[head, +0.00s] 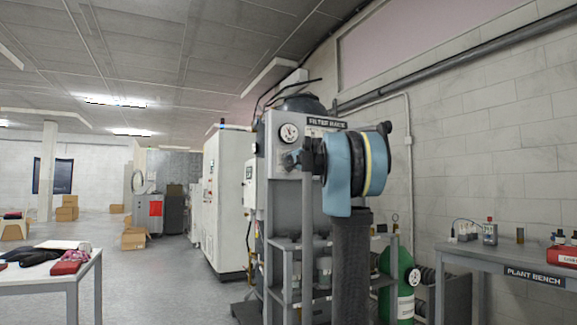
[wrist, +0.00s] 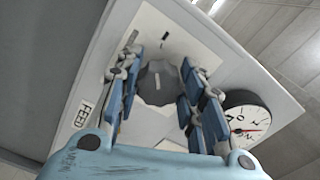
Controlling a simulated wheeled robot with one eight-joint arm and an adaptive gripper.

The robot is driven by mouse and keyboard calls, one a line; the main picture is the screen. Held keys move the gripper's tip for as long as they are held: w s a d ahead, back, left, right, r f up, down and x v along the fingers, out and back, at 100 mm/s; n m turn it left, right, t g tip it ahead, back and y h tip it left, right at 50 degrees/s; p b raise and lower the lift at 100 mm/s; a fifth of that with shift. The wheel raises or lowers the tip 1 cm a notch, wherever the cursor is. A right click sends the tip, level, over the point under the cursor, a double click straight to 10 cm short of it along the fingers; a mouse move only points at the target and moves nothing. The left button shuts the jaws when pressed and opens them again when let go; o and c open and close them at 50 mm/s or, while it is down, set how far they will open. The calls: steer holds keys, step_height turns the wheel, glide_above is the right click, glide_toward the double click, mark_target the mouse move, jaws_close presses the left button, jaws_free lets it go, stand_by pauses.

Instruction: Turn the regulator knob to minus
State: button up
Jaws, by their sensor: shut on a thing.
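The regulator knob (wrist: 158,88) is a grey, scalloped knob on the pale panel in the wrist view. A light pointer line runs across its face, roughly up and down in the picture. My gripper (wrist: 161,55) is shut on the knob, with one blue-and-grey finger on each side of it. Small dark marks show on the plate just above the knob; I cannot read which is minus. In the head view my gripper (head: 291,160) is at the front of the filter rack panel (head: 272,130), below the gauge, and my arm and gripper hide the knob.
A round gauge (wrist: 249,119) with a red needle sits right of the knob, and a FEED label (wrist: 83,113) is at left. In the head view, a green cylinder (head: 401,280) and the plant bench (head: 500,262) stand right. A table (head: 40,286) stands left; the floor between is open.

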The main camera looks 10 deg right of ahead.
steer(key=shift+f+n, duration=0.15)
steer(key=shift+n, duration=0.95)
steer(key=o, duration=1.1)
steer(key=shift+w, duration=0.1)
steer(key=shift+c, duration=0.2)
steer(key=v, duration=1.2)
